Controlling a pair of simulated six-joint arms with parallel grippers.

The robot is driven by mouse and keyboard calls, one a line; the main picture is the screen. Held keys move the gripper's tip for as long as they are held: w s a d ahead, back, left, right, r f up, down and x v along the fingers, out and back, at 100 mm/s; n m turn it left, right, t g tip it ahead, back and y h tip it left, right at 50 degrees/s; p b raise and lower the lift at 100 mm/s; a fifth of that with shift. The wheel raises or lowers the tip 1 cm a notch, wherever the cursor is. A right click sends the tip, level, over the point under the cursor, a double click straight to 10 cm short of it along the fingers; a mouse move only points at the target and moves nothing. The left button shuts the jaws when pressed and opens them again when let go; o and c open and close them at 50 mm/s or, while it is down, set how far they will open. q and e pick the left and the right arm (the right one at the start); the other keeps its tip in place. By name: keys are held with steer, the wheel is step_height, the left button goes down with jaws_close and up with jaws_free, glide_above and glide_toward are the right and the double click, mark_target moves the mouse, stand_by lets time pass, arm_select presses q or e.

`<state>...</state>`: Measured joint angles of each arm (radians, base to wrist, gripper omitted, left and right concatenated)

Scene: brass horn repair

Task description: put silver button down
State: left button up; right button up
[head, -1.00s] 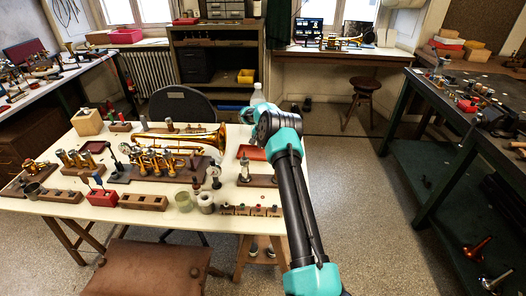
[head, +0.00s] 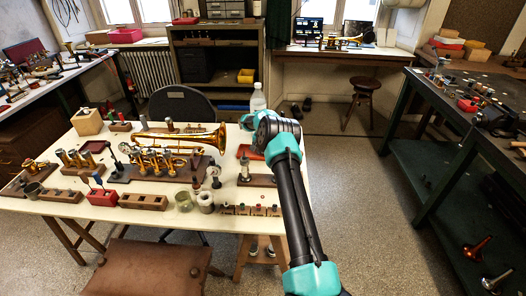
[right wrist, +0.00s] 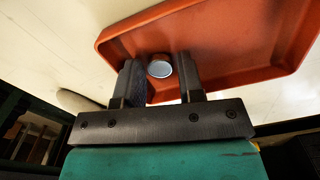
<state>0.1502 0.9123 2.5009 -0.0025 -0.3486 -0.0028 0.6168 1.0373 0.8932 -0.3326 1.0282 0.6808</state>
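The silver button (right wrist: 159,68) is small and round with a pale shiny face. In the right wrist view it sits between the two dark fingers of my right gripper (right wrist: 160,75), which look closed on its sides. An orange-red tray (right wrist: 222,45) lies behind the button in that view. In the head view the tray (head: 244,150) is on the right part of the white table, partly hidden by my right arm. My right gripper (head: 249,121) is at the table's right far corner; its fingertips are hard to make out there. My left gripper is not in view.
A brass trumpet (head: 182,139) lies on the table left of the tray. A valve part on a dark base (head: 259,180) stands in front of the tray. Several blocks and small jars line the front edge.

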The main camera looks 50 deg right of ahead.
step_height(320, 180, up, 12)
steer(key=shift+r, duration=0.15)
stand_by(0.5)
steer(key=shift+r, duration=0.1)
stand_by(0.5)
